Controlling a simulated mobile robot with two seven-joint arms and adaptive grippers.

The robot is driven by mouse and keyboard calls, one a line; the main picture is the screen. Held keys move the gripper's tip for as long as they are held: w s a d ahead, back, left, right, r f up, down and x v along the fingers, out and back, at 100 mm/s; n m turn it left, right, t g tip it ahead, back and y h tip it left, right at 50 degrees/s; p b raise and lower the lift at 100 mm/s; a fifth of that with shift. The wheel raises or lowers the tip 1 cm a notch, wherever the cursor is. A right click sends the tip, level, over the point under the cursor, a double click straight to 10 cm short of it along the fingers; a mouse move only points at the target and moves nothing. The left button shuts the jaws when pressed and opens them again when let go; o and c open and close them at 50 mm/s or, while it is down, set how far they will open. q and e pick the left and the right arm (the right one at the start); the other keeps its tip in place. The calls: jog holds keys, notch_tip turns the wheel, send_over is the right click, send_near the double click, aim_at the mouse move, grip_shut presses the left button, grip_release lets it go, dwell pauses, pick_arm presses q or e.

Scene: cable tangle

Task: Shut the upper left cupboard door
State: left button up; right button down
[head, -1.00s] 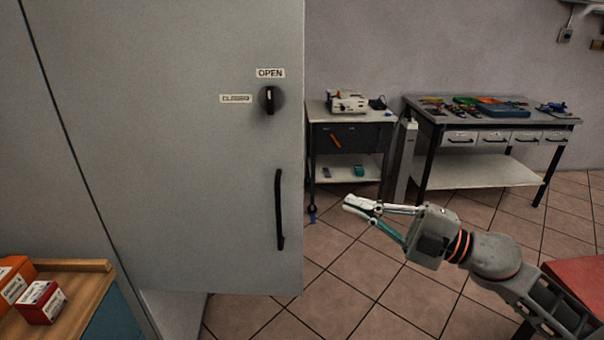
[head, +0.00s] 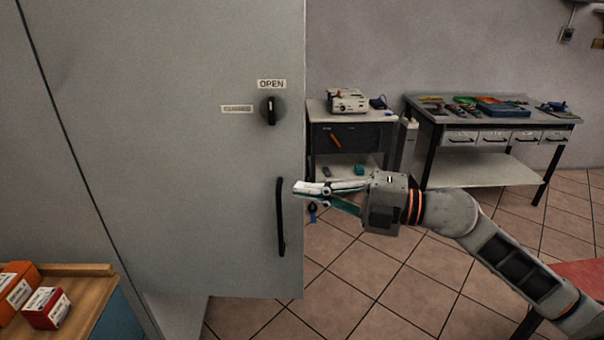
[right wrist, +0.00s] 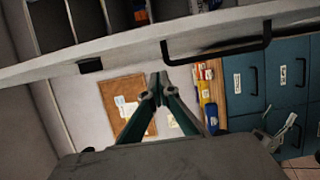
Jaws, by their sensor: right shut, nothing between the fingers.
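The grey cupboard door (head: 200,190) fills the left of the head view, its free edge and bottom standing out over the floor, so it looks open. It has a black bar handle (head: 281,217) and a dark knob (head: 271,110) with an upright pointer below the OPEN label. My right gripper (head: 296,189) is shut and empty. In the head view its tips overlap the door's free edge, just right of the handle; contact cannot be told. In the right wrist view the fingertips (right wrist: 159,84) lie below the black handle (right wrist: 218,45).
Orange and red boxes (head: 45,307) lie on a wooden top at lower left. A small cart (head: 350,145) and a workbench (head: 490,125) stand at the back wall. The right wrist view shows blue drawers (right wrist: 245,80) and a cork board (right wrist: 125,95).

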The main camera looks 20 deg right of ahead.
aim_at(302, 179)
jog(key=shift+w+d+b, duration=0.1)
jog(key=shift+w+b, duration=0.2)
jog(key=shift+w, duration=2)
